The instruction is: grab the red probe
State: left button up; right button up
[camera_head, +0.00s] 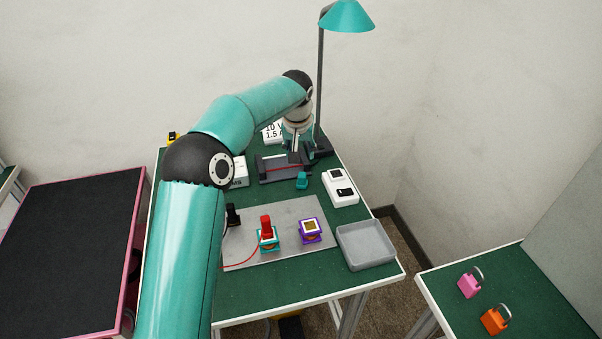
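The red probe (266,226) stands upright at a teal-framed block (268,243) on the grey mat, and a thin red cable curves from it to the left. My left arm reaches over the left side of the green table. My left gripper (295,153) points down over the dark fixture (268,170) at the back of the table, well behind and apart from the red probe. Its fingertips are too small to tell whether they are open. My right gripper is not in view.
A black probe (232,214) stands left of the red one, partly beside my arm. A purple-framed block (310,231), grey tray (366,245), white box (340,188) and teal lamp (347,17) surround the area. The front strip of the table (290,295) is clear.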

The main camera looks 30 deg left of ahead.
aim_at(265, 221)
jog(key=k, duration=1.5)
